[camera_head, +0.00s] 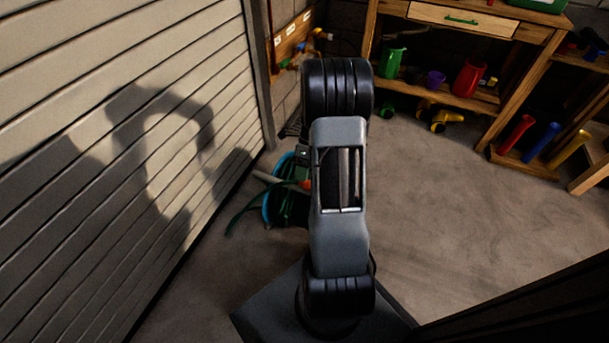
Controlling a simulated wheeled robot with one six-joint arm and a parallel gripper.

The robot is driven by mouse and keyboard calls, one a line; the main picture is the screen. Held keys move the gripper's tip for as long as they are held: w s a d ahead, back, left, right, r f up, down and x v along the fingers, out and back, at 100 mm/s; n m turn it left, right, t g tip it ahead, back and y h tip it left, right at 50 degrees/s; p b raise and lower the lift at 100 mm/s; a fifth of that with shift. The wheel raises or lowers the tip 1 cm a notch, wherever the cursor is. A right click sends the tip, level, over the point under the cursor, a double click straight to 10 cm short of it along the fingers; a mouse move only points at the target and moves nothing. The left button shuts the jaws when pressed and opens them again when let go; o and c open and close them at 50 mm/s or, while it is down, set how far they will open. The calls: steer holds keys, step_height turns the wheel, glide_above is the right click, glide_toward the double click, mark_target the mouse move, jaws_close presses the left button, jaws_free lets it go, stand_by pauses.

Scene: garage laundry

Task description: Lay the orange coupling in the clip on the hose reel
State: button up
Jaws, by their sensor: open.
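The hose reel (291,207) stands on the floor beside the slatted door, left of my arm. It is dark green, with a blue curved rim and a green hose trailing left. A small orange piece (306,185), which looks like the coupling, shows at the left edge of my arm. The rest of it is hidden, and I cannot tell what it rests on. The clip cannot be made out. My upright arm covers the middle of the view and hides my gripper and the right side of the reel.
The slatted door (130,130) fills the left side. A wooden workbench (480,20) at the back right holds a green jug (391,62) and a red jug (468,77). Yellow items (446,118) lie below it. The floor (450,215) on the right is clear.

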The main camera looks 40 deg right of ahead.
steer(key=p+v, duration=0.3)
steer(key=v, duration=0.7)
steer(key=shift+a, duration=0.1)
